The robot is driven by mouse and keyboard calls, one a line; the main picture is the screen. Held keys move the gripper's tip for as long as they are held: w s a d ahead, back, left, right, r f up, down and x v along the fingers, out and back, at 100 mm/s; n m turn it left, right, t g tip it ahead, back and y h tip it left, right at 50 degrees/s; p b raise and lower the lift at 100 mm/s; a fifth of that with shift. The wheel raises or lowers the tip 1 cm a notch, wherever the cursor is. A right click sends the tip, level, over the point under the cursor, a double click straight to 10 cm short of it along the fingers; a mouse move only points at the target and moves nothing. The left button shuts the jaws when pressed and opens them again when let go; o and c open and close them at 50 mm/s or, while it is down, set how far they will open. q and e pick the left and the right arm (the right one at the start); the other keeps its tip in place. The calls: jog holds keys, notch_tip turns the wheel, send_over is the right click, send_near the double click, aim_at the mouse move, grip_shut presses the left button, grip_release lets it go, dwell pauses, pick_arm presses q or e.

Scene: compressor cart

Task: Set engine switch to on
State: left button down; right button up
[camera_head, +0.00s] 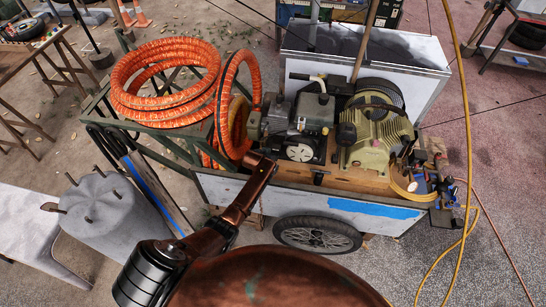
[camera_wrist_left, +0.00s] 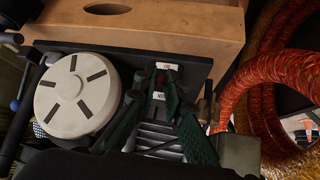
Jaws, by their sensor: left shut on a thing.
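The engine (camera_head: 305,115) sits on the compressor cart; its round pale cover (camera_wrist_left: 77,95) fills the left of the left wrist view. The engine switch (camera_wrist_left: 160,78) shows as a small reddish spot between two white labels on a dark panel. I cannot tell the switch's position. In the head view my copper arm reaches to the engine's near-left side. My right gripper is not in view.
Coiled orange hoses (camera_head: 165,80) lie left of the engine and also show at the right in the left wrist view (camera_wrist_left: 285,80). A greenish compressor pump (camera_head: 378,135) stands right of the engine. A yellow hose (camera_head: 466,120) hangs at the right.

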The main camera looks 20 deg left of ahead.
pick_arm(q)
jog(key=c, duration=2)
grip_release()
jog(key=v, duration=1.2)
jog(key=shift+s, duration=0.1)
jog(key=shift+f, duration=0.1)
